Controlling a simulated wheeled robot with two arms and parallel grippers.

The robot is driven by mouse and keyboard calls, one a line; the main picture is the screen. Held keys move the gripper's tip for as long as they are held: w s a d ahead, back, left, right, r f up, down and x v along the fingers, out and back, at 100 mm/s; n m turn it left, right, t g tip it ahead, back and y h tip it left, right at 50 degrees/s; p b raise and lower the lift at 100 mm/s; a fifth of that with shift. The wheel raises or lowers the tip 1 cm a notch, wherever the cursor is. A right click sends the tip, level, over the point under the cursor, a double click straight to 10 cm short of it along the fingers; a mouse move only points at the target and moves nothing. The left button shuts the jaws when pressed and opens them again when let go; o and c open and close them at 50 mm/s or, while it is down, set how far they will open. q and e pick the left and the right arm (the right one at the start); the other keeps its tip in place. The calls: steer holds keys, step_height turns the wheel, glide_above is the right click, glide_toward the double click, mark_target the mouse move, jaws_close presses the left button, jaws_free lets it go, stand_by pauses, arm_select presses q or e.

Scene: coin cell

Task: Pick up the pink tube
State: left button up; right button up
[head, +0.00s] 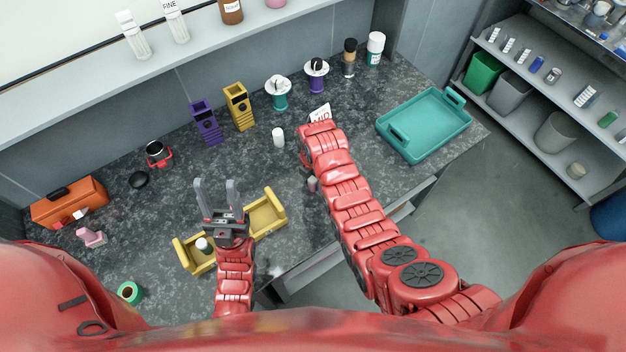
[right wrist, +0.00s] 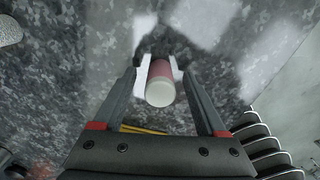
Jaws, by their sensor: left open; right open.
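The pink tube (right wrist: 160,82) has a whitish round end facing the right wrist camera. In the head view, a small pink tube (head: 312,184) shows beside my right forearm, on the dark speckled bench. My right gripper (right wrist: 158,72) is open, with one finger on each side of the tube; I cannot tell whether either finger touches it. In the head view my right arm hides this gripper. My left gripper (head: 216,184) is open and empty above the bench, by the yellow tray.
The yellow tray (head: 267,214) holds a small white-capped bottle (head: 203,244). A white bottle (head: 278,137) stands behind the tube. A teal tray (head: 424,124) lies at right. Purple (head: 205,122) and yellow (head: 239,107) holders stand behind. An orange box (head: 70,203) is far left.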

steer(key=shift+f, duration=0.1)
jaws_close()
stand_by(0.3)
stand_by(0.4)
